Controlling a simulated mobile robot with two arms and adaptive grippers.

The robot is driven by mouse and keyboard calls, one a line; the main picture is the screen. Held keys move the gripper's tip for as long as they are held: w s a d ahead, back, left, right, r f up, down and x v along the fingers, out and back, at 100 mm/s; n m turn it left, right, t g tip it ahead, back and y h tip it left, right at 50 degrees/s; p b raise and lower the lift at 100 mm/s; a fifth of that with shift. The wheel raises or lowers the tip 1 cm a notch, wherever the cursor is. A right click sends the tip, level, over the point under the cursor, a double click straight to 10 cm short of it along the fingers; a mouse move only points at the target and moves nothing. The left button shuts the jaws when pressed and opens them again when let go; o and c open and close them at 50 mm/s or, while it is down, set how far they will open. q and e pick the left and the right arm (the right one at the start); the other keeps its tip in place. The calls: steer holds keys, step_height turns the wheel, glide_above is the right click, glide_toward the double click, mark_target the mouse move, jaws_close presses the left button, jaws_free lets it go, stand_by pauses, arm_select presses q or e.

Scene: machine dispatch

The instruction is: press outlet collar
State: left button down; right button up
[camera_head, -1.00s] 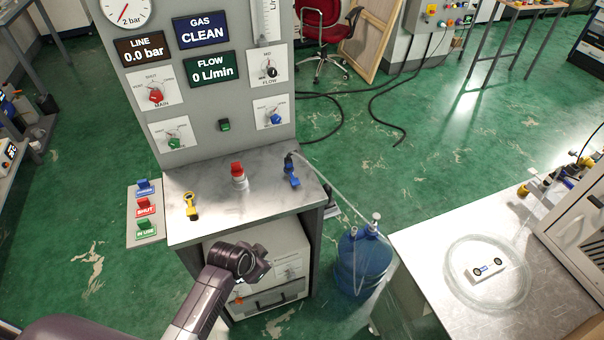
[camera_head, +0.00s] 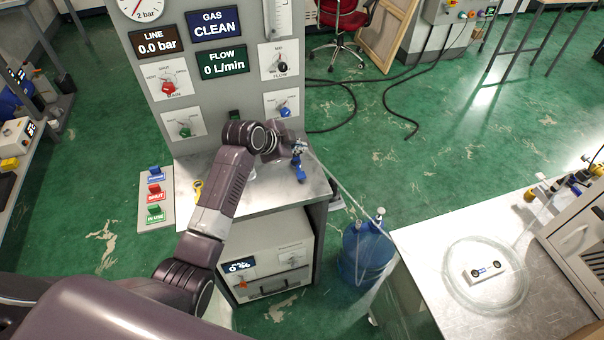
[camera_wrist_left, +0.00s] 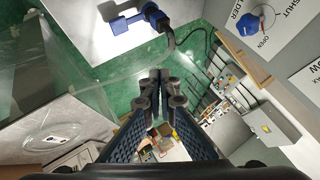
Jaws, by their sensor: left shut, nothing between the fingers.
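The outlet (camera_head: 299,172) is a blue fitting with a clear tube on the right of the steel cabinet top (camera_head: 262,192). In the left wrist view a blue fitting (camera_wrist_left: 128,23) with a blue round collar and a black hose end shows at the top. My left gripper (camera_head: 298,147) is above and just behind the outlet, close to it. In the left wrist view the gripper (camera_wrist_left: 157,82) has its fingers together with nothing between them. The fingers and arm hide part of the cabinet top. I cannot tell whether the fingertips touch the outlet. My right gripper is not in view.
The gas panel (camera_head: 215,90) with knobs and displays stands behind the cabinet top. A yellow-handled part (camera_head: 198,188) lies left of my arm. A blue bottle (camera_head: 364,252) stands on the floor at right. A steel table (camera_head: 425,250) holds coiled tubing.

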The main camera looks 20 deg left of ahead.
arm_select(q)
steer(key=shift+f, duration=0.1)
steer(key=b, duration=0.6)
glide_above(300, 176)
step_height(300, 176, down, 8)
steer(key=shift+r, duration=0.2)
steer(key=shift+f, duration=0.55)
steer(key=shift+f, duration=0.15)
stand_by(0.6)
steer(key=shift+f+b, duration=0.3)
steer(key=shift+b, duration=0.05)
